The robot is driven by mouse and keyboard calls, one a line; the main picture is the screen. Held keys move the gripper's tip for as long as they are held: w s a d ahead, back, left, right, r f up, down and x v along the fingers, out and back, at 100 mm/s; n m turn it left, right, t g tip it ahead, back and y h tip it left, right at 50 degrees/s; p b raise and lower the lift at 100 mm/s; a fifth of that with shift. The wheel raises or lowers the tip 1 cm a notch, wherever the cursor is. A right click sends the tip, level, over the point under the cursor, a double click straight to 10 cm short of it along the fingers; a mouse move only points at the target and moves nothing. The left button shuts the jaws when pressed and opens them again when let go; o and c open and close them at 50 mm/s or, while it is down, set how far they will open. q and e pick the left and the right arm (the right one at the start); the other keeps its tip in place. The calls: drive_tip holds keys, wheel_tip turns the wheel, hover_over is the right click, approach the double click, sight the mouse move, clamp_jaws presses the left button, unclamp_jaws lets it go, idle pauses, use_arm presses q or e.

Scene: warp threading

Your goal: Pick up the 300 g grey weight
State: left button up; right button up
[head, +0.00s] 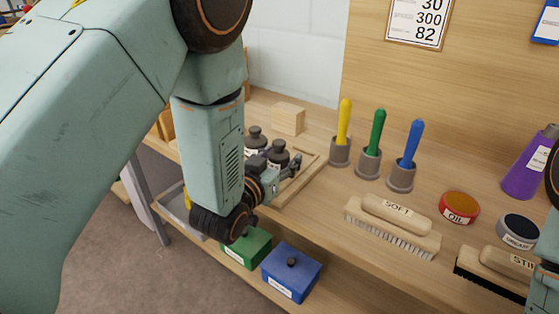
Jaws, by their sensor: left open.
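Dark grey knobbed weights stand in a shallow wooden tray (311,176) at the left of the bench. One weight (256,138) is farther back, and another weight (278,154) is nearer. Their labels are mostly hidden, so I cannot tell which is the 300 g one. My left gripper (292,167) is open, low over the tray, just in front and to the right of the nearer weight. My left arm hides part of the tray. I cannot tell whether the fingers touch a weight. My right gripper is out of view.
Yellow (344,125), green (377,135) and blue (410,150) handled tools stand in grey holders right of the tray. A soft brush (392,222), an oil tin (459,207) and a purple bottle (527,165) lie farther right. Green (248,248) and blue (291,272) boxes sit below.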

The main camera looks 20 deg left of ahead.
use_arm(q)
drive_tip(key=shift+w+a+f, duration=0.1)
drive_tip(key=shift+w+a, duration=0.05)
drive_tip(key=shift+a, duration=0.1)
drive_tip(key=c, duration=0.4)
drive_tip(key=shift+d, duration=0.2)
drive_tip(key=c, duration=0.4)
drive_tip(key=shift+a, duration=0.15)
clamp_jaws()
